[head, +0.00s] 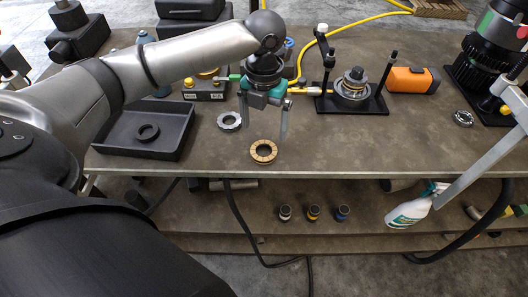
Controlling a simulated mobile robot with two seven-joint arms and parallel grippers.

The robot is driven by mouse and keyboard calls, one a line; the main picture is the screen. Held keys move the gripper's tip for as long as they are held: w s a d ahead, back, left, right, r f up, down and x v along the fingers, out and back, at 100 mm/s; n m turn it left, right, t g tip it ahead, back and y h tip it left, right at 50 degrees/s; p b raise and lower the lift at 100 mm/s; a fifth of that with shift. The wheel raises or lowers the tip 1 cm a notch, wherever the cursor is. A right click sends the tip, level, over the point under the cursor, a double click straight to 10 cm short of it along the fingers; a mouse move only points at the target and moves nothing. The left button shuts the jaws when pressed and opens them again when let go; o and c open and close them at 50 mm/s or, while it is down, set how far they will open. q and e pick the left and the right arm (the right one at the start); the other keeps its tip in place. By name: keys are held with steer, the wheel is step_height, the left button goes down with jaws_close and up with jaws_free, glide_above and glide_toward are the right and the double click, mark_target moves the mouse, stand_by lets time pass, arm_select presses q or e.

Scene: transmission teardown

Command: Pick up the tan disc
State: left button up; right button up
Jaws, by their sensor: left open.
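The tan disc (263,151) is a flat ring with a dark centre and a segmented face. It lies flat on the workbench (350,150) near the front edge. My left gripper (264,129) points down from above with its two grey fingers spread apart. It is open and empty; its fingertips appear just behind and above the disc, and I cannot tell the exact height. My right gripper is not in view.
A silver ring (229,121) lies just left of the gripper. A black fixture (352,104) with a gear stack and an orange-black device (413,79) stand at right. The bench between is clear.

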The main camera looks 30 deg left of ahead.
mark_target(264, 154)
arm_select(q)
step_height(264, 154, down, 2)
steer(key=shift+f, duration=0.25)
steer(key=shift+s+f, duration=0.1)
steer(key=shift+f, duration=0.3)
step_height(264, 154, down, 4)
steer(key=shift+r+b, duration=0.2)
steer(key=shift+b, duration=0.1)
steer(key=shift+f, duration=0.35)
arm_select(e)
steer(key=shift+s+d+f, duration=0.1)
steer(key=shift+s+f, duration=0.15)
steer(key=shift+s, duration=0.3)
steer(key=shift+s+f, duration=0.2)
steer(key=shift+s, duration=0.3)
arm_select(q)
steer(key=shift+r, duration=0.1)
steer(key=c, duration=1.3)
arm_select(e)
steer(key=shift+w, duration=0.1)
arm_select(q)
steer(key=shift+c, duration=0.2)
